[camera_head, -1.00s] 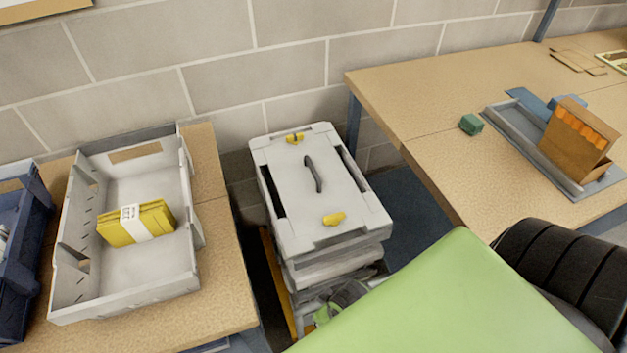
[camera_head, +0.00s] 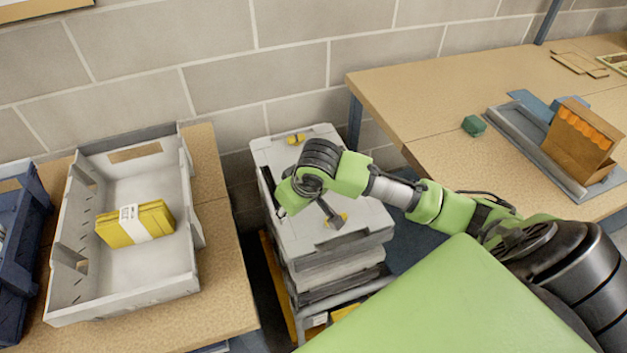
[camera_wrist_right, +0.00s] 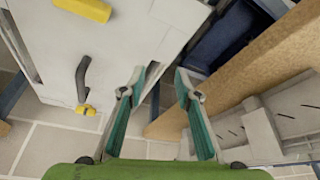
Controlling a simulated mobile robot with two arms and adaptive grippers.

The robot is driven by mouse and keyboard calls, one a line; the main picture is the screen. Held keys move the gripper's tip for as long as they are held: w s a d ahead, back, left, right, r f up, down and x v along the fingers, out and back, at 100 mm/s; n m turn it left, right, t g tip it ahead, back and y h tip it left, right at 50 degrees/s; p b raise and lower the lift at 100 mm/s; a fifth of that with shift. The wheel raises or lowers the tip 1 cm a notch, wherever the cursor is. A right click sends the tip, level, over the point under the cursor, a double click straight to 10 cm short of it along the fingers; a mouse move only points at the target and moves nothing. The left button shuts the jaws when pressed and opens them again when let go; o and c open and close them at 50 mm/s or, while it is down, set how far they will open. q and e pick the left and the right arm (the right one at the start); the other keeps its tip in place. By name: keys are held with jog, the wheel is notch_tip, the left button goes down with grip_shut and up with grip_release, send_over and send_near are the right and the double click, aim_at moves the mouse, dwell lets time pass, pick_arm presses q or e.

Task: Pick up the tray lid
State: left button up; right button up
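The pale grey tray lid (camera_head: 362,222) lies flat on top of a stack of grey trays between two tables. It has yellow latches and a dark bar handle. My right gripper (camera_head: 307,214) hangs over the lid and hides the handle in the head view. In the right wrist view, the lid (camera_wrist_right: 135,40) and its handle (camera_wrist_right: 82,78) are left of my right gripper (camera_wrist_right: 160,76). Its fingers are apart with nothing between them, and the handle is outside them. Whether the fingers touch the lid cannot be told. My left gripper is not in view.
A grey crate (camera_head: 128,285) holding a yellow bundle (camera_head: 122,228) stands on the left table (camera_head: 225,262), beside a blue crate (camera_head: 12,260). The right table (camera_head: 420,90) bears a grey tray with a brown box (camera_head: 580,140) and a green block (camera_head: 473,125). A brick wall is behind.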

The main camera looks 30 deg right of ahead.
jog(key=w+d+r+m+h, duration=0.2)
jog(key=w+d+r+m, duration=0.35)
jog(key=d, duration=0.75)
jog(key=shift+n, duration=0.55)
jog(key=w+f, duration=0.2)
jog(key=f, duration=0.1)
jog(key=w+f, duration=0.1)
jog(key=w, duration=0.1)
jog(key=shift+d+f+p, duration=0.3)
jog(key=shift+d+f, duration=0.05)
jog(key=shift+f, duration=0.05)
jog(key=shift+p+x, duration=0.45)
jog(key=shift+x, duration=2.2)
jog(key=shift+s+a, duration=0.1)
grip_shut()
